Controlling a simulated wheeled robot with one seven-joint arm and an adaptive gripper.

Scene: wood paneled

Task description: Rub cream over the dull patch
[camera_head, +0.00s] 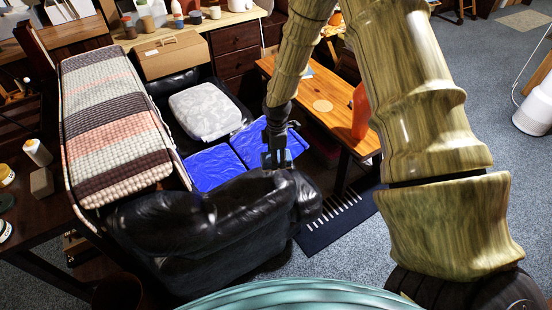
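My gripper (277,158) points down at the near arm of a black leather sofa (180,235). Its fingers look closed on a small blue-grey pad (285,161), just above or touching the top of the sofa arm; I cannot tell which. The leather there is partly hidden by the gripper. I cannot make out a dull patch or any cream on the leather. A white bottle with a brown cap (37,152) and a yellow-banded jar (6,175) stand on the dark table at the left; their contents do not show.
Blue cloths (212,167) and a grey cushion (206,114) lie on the sofa seat. A striped knitted throw (110,115) covers its back. A wooden bench (310,92) with an orange vase (361,110) stands at the right.

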